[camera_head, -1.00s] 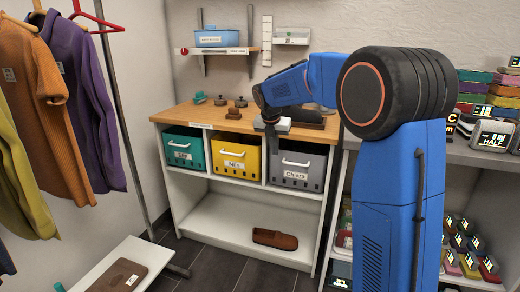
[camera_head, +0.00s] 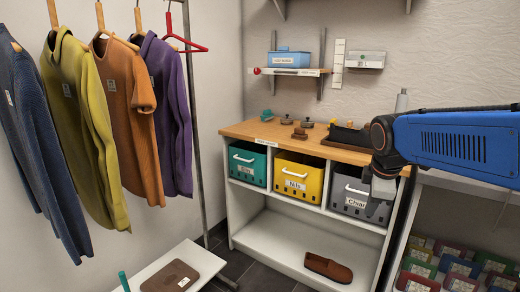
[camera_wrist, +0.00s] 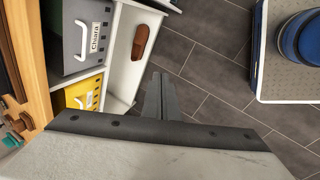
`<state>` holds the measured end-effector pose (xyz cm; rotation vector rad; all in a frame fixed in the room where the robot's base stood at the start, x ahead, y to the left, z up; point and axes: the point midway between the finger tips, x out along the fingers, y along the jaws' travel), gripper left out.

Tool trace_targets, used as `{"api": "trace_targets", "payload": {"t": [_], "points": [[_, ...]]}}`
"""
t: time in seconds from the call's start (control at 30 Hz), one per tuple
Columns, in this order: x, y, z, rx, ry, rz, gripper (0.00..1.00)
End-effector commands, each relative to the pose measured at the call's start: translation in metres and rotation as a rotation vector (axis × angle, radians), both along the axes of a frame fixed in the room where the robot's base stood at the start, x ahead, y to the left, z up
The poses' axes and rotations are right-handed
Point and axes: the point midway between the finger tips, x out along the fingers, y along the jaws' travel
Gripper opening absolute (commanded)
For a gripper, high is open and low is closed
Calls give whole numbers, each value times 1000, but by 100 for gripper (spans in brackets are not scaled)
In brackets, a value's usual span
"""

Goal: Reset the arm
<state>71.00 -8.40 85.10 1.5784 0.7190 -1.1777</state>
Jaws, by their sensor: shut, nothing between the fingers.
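My gripper (camera_head: 378,200) hangs pointing down at the right in the head view, in front of the grey bin (camera_head: 350,197) labelled Chiara. In the wrist view my gripper (camera_wrist: 158,97) shows its fingers together with nothing between them, above the dark floor tiles. My blue arm reaches in from the right edge of the head view. The grey bin also shows in the wrist view (camera_wrist: 75,40) at the upper left, apart from the fingers.
A white cabinet with a wooden top (camera_head: 262,132) holds a teal bin (camera_head: 247,165) and a yellow bin (camera_head: 298,182). A brown shoe (camera_head: 328,268) lies on its lower shelf. Hanging clothes (camera_head: 120,115) fill the left. Dark floor (camera_wrist: 210,70) is clear below my gripper.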

Motion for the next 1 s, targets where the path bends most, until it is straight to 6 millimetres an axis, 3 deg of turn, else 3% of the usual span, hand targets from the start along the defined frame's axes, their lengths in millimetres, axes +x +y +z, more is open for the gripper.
{"api": "trace_targets", "payload": {"t": [0.03,0.3,0.6,0.8,1.0], "points": [[-19,0,-2,33,-14,-70,0],[-105,5,-26,232,-65,-477,0],[-187,11,-66,444,-101,-907,0],[-215,14,-86,526,-109,-1075,0],[-220,14,-90,543,-109,-1107,0]]}}
